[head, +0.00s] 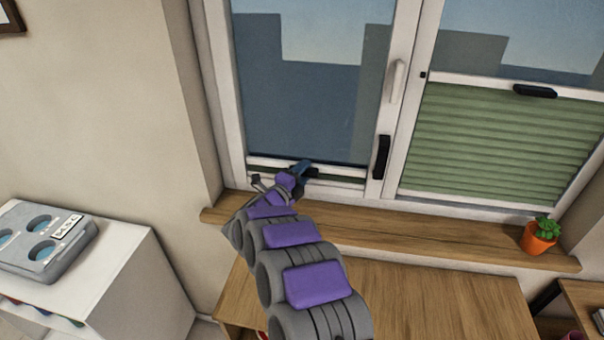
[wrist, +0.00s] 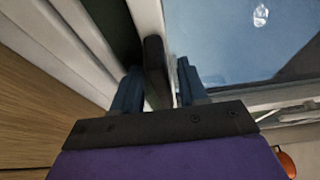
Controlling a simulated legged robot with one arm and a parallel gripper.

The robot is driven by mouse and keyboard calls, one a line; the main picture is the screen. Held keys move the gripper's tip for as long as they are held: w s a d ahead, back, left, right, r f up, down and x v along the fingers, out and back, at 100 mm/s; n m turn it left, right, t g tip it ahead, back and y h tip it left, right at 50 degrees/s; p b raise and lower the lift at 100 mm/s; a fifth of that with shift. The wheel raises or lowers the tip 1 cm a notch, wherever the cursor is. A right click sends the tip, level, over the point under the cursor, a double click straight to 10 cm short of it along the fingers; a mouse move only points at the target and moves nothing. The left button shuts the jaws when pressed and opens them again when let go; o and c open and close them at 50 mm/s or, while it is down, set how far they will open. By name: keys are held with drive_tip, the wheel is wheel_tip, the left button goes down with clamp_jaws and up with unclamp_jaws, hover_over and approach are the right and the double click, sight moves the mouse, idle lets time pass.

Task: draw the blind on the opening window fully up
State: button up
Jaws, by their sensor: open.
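The left window pane has a green pleated blind (head: 345,181) gathered into a thin strip at the bottom of its frame, under a white rail (head: 340,173). A dark handle on that rail is mostly hidden by my gripper in the head view. In the wrist view the dark handle (wrist: 156,70) stands between my two blue fingers. My gripper (head: 302,170) is open around it, one finger on each side (wrist: 158,68); I cannot tell whether either touches.
The right pane has a green blind (head: 490,140) covering its lower part, with a dark handle (head: 535,90) on its top rail. A plant in an orange pot (head: 540,237) stands on the wooden sill (head: 400,228). A grey device (head: 45,242) lies on a white cabinet at left.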

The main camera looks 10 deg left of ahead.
clamp_jaws()
idle(0.4)
